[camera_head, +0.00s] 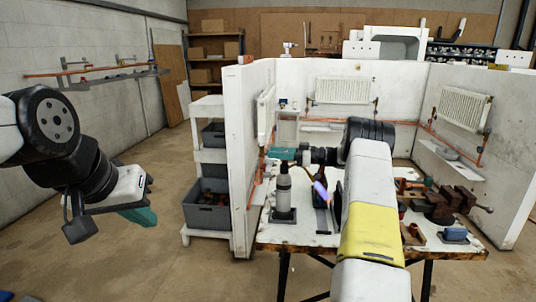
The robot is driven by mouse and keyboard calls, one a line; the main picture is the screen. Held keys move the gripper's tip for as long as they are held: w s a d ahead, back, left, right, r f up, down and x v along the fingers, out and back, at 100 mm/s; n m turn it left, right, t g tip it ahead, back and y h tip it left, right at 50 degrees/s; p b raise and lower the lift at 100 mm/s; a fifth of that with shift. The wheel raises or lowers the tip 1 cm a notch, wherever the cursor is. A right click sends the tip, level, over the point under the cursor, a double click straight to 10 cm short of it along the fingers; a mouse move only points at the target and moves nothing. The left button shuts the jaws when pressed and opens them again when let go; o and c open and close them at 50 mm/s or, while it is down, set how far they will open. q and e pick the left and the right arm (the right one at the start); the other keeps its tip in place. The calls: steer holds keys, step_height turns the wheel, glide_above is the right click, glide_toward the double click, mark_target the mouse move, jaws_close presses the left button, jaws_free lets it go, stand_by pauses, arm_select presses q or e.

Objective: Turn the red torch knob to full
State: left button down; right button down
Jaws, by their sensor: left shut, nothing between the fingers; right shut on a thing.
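The red torch knob cannot be made out in this view. A grey cylinder with a dark neck (283,192) stands upright on the workbench (272,236). My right gripper (283,154) reaches left over the bench, with its teal fingertips just above the cylinder's neck. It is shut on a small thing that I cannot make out. A bright blue-violet streak, like a flame (320,192), shows right of the cylinder. My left gripper (142,215) is shut and empty over the floor, well left of the bench.
White partition walls (246,140) with radiators (342,91) stand behind the bench. A vise (440,205) and small tools are at the bench's right. A shelf with grey bins (208,212) stands left of the partition. Floor under my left arm is clear. My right arm hides the bench middle.

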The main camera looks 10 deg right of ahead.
steer(key=c, duration=1.1)
jaws_free()
steer(key=v, duration=0.7)
steer(key=shift+s+d, duration=0.15)
steer(key=shift+d, duration=0.25)
